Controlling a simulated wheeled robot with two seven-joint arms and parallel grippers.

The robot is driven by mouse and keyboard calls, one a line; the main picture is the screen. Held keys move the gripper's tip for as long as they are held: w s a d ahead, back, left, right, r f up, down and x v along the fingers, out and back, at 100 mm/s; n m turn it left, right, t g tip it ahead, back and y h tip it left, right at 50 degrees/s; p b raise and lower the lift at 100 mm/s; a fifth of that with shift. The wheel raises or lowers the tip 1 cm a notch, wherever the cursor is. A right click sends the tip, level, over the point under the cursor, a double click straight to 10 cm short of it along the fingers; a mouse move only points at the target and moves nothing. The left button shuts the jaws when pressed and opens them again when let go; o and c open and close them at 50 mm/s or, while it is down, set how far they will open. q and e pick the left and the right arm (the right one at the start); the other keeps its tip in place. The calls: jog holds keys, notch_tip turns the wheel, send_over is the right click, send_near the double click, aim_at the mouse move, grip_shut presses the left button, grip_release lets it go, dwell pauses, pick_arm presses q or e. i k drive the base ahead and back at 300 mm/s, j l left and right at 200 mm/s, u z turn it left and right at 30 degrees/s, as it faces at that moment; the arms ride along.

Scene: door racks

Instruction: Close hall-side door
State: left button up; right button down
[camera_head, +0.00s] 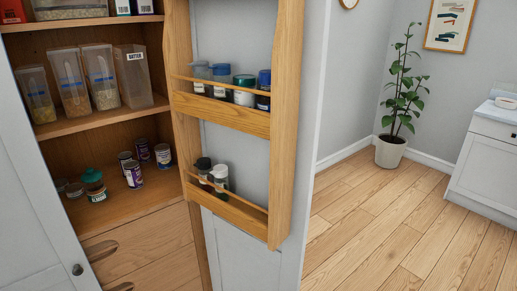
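A tall cupboard stands open in the head view. Its right-hand door (245,258), on the side of the open room, stands swung out with its inner face showing. Wooden racks (243,118) on it hold several jars and bottles behind thin rails. Another grey door (32,190) with a dark round knob (77,269) stands open at the left. Neither of my grippers is in view. The right-hand door's outer face and handle are hidden.
Wooden shelves (120,210) inside hold plastic containers (102,77), cans (133,173) and jars. Drawers (150,250) sit below. Wooden floor (380,225) to the right is clear. A potted plant (391,152) and a white cabinet (487,165) stand farther off.

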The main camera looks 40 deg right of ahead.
aim_at(256, 240)
jog(key=l+u, duration=0.15)
jog(key=l, duration=0.4)
jog(key=l+u, duration=0.15)
jog(key=l, duration=0.35)
jog(key=k+l+u, duration=0.15)
jog(key=l, duration=0.4)
jog(key=k+l+u, duration=0.15)
jog(key=l, duration=0.35)
jog(key=l+u, duration=0.2)
jog(key=l, duration=0.8)
jog(key=l+u, duration=0.25)
jog(key=l, duration=0.7)
